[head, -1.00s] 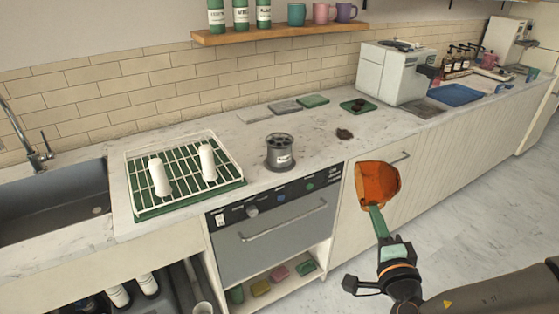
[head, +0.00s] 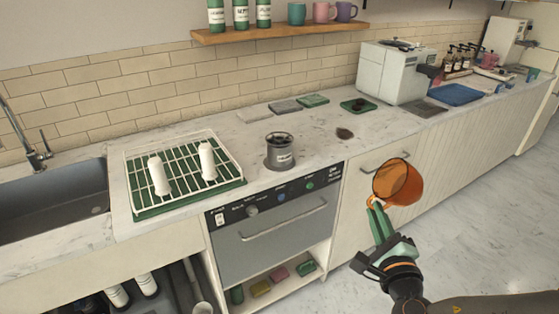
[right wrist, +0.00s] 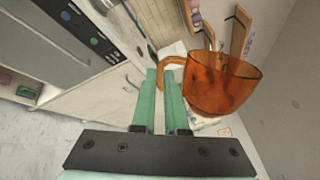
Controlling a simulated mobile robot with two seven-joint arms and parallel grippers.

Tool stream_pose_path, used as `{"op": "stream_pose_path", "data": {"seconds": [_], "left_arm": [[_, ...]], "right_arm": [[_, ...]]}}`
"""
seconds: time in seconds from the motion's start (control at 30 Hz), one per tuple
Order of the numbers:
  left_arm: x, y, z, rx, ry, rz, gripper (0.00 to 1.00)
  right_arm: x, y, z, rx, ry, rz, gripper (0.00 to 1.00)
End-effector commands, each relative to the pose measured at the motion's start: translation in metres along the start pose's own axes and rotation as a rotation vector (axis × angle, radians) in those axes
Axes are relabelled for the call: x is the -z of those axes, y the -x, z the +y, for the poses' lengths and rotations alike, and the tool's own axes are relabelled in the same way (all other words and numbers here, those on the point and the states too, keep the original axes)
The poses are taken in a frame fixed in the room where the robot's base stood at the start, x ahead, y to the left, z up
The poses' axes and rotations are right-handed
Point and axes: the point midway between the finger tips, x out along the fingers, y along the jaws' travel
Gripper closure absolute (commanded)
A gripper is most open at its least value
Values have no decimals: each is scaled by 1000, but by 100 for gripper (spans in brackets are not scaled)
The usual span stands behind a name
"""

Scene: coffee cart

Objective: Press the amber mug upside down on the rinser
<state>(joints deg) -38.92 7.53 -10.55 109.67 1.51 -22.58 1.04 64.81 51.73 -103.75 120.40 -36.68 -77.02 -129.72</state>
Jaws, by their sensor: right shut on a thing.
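The amber mug (head: 408,184) is see-through orange and hangs in the air in front of the counter's front edge. My right gripper (head: 377,208) is shut on its handle. In the right wrist view the mug (right wrist: 222,88) sits to the right of the green fingertips, with its handle (right wrist: 166,64) between them. The mug is tilted in the head view. A grey round fixture (head: 280,158) with dark openings in its top and a white label stands on the counter, left of the mug and apart from it; it looks like the rinser. My left gripper is out of view.
A white wire rack (head: 160,204) with two white bottles stands left of the fixture, beside the sink (head: 50,204). A machine with knobs (head: 272,240) is set under the counter. Floor room is free at right.

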Motion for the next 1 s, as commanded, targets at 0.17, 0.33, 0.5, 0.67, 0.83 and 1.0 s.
{"op": "stream_pose_path", "data": {"seconds": [0.17,0.33,0.5,0.67,0.83,1.0], "left_arm": [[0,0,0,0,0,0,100],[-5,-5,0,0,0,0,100],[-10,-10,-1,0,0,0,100],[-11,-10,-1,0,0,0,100],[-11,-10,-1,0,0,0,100],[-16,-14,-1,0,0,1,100]], "right_arm": [[0,0,-1,2,-3,-1,100],[2,0,2,1,-191,3,100],[1,0,2,0,-441,1,100],[0,0,-1,2,-523,-1,100],[0,0,-1,2,-521,-1,100],[2,0,2,0,-639,1,100]]}}
